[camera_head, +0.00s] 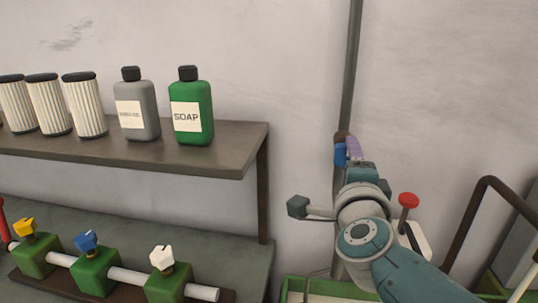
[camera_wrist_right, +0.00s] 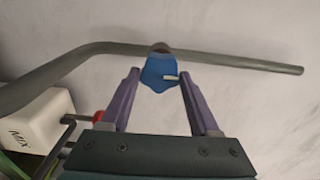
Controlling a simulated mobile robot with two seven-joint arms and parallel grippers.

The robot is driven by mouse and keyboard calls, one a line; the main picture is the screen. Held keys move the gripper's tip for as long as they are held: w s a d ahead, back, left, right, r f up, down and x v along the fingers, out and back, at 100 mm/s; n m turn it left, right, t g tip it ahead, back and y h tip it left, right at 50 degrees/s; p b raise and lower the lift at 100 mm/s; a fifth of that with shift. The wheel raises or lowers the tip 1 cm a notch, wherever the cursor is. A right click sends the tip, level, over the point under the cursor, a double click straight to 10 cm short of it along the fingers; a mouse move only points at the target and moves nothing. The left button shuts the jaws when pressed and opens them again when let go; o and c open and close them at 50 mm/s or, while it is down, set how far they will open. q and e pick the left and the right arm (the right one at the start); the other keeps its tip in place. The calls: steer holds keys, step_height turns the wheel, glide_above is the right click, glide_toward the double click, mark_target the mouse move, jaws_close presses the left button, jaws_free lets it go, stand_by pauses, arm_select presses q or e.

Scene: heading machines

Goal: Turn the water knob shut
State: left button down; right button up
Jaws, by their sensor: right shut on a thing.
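A blue knob (camera_head: 340,154) sits on the vertical grey pipe (camera_head: 351,70) at the wall, right of the shelf. My right gripper (camera_head: 348,148) is at this knob, and its own arm hides part of it. In the right wrist view the blue knob (camera_wrist_right: 157,72) lies between the two purple fingers of my right gripper (camera_wrist_right: 161,80), which is shut on it. My left gripper is not in view.
A shelf (camera_head: 235,135) at left holds striped filters, a grey bottle (camera_head: 137,105) and a green soap bottle (camera_head: 191,108). Below are green valves with yellow, blue and white knobs. A red-topped lever (camera_head: 408,201) and a dark bent bar (camera_head: 468,222) stand near my right arm.

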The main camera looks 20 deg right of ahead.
steer(key=o, duration=1.4)
steer(key=shift+c, duration=0.2)
steer(key=p+v, duration=0.3)
steer(key=v, duration=0.7)
steer(key=shift+p, duration=0.35)
